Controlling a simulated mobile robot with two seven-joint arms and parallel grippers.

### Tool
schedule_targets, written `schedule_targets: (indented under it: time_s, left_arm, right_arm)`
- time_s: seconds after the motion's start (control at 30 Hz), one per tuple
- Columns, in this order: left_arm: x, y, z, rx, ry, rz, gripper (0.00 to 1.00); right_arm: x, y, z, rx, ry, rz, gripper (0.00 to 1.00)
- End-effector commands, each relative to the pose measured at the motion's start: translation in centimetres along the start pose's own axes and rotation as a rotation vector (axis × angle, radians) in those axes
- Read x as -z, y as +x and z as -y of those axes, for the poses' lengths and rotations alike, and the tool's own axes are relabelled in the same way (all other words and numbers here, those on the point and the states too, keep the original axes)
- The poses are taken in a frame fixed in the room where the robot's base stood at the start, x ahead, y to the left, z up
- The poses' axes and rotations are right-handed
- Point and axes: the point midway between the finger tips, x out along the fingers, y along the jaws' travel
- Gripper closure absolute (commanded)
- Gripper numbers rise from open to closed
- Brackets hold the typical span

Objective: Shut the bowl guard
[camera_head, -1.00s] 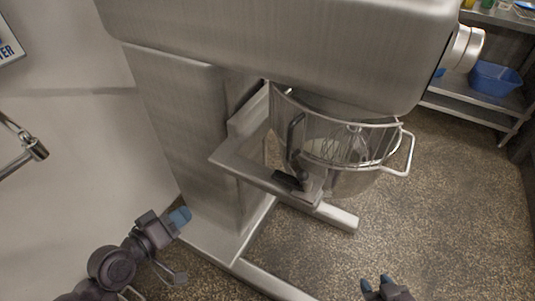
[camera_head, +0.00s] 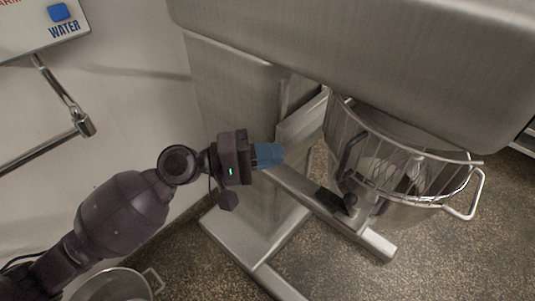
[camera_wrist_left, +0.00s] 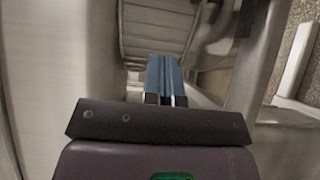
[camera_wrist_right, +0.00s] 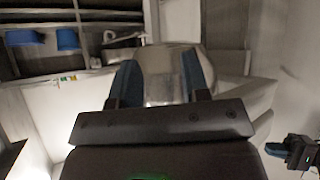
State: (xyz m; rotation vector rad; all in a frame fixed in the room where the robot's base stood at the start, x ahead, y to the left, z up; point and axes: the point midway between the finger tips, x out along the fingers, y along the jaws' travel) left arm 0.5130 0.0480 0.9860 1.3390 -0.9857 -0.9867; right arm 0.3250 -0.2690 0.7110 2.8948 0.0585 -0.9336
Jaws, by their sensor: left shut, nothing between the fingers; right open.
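The bowl guard (camera_head: 430,157) is a curved cage of metal bars with a loop handle (camera_head: 475,198) at its right end. It stands around the upper front of the steel mixing bowl (camera_head: 395,212), with a whisk showing through it. My left gripper (camera_head: 275,155) is shut and empty, left of the guard and apart from it, near the bowl support arm. In the left wrist view its blue fingertips (camera_wrist_left: 163,65) are together, with a barred curved panel beyond that looks like the guard. My right gripper (camera_wrist_right: 163,78) is open; it is outside the head view.
The mixer head (camera_head: 380,45) overhangs the bowl, with its column behind my left gripper. A water pipe (camera_head: 60,120) runs along the left wall. A metal pot (camera_head: 112,285) stands at the lower left. Blue bins (camera_wrist_right: 67,38) sit on a shelf. Floor is open at lower right.

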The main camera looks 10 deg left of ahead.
Motion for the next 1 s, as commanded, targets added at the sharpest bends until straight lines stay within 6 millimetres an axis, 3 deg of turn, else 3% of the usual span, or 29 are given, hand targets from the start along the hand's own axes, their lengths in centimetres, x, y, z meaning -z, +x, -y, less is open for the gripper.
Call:
schedule_targets:
  time_s: [0.4, 0.63, 1.0]
  left_arm:
    - [-0.6, 7.1, -0.3, -0.001, 0.002, 0.001, 1.0]
    - [-2.4, 8.8, -0.2, 0.0, 0.002, 0.0, 1.0]
    - [-2.9, 9.3, 0.1, 0.001, 0.0, -0.001, 1.0]
  right_arm:
    - [0.7, -0.5, -0.1, -0.005, 0.009, -0.008, 0.57]
    - [1.3, -0.9, -0.3, -0.008, 0.006, -0.021, 0.57]
    - [0.2, -1.3, -0.6, -0.01, -0.002, 0.002, 0.57]
